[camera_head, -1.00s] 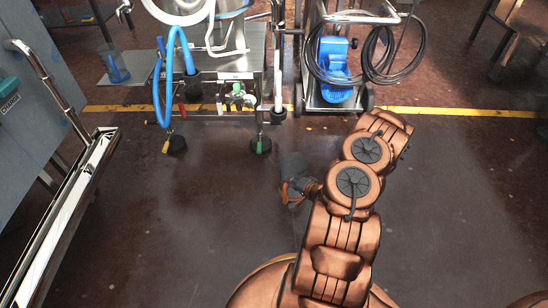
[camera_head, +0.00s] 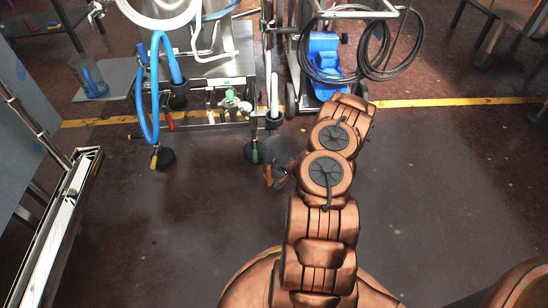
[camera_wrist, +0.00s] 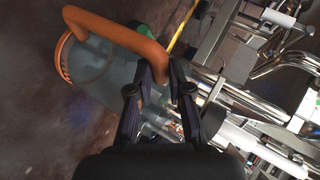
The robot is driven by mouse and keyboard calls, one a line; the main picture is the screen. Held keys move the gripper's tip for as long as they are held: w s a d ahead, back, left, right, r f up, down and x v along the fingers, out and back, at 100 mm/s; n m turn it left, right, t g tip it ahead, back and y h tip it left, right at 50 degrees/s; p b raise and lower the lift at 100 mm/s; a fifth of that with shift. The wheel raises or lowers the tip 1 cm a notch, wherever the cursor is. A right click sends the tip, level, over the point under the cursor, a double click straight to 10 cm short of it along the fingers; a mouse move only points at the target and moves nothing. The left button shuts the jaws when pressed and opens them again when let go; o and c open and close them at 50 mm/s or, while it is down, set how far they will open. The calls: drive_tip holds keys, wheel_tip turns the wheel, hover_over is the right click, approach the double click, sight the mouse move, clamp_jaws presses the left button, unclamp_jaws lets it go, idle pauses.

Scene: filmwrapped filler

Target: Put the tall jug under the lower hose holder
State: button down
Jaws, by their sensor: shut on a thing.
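A clear, greyish jug (camera_wrist: 100,72) with an orange handle (camera_wrist: 115,30) is held by my gripper (camera_wrist: 158,88), which is shut on the handle. In the head view the jug (camera_head: 275,150) looks dark and see-through, above the floor at the right front foot of the machine. A white hose hangs into a black hose holder (camera_head: 273,120), just above the jug in the picture. I cannot tell whether the jug is directly under it. A blue hose ends in another black holder (camera_head: 178,95), higher and further left. The gripper is mostly hidden in the head view.
A second clear jug with a blue handle (camera_head: 93,80) stands on a side shelf. A blue pump (camera_head: 330,68) on a wheeled cart with black cable stands right of the machine. A metal-railed cart (camera_head: 55,235) is at left. Floor in front is clear.

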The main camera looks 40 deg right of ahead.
sight(273, 150)
drive_tip(key=w+d, duration=0.1)
drive_tip(key=w, duration=0.1)
drive_tip(key=w+d+b, duration=0.1)
drive_tip(key=w+d, duration=0.1)
drive_tip(key=w+d+b, duration=0.1)
drive_tip(key=w+d, duration=0.1)
drive_tip(key=shift+w+d+f, duration=0.1)
drive_tip(key=shift+w+f, duration=0.15)
drive_tip(key=shift+f, duration=0.15)
wheel_tip(273, 150, down, 3)
drive_tip(key=shift+f+b, duration=0.2)
drive_tip(key=shift+b, duration=0.65)
drive_tip(key=c, duration=1.1)
unclamp_jaws()
drive_tip(key=shift+f, duration=0.1)
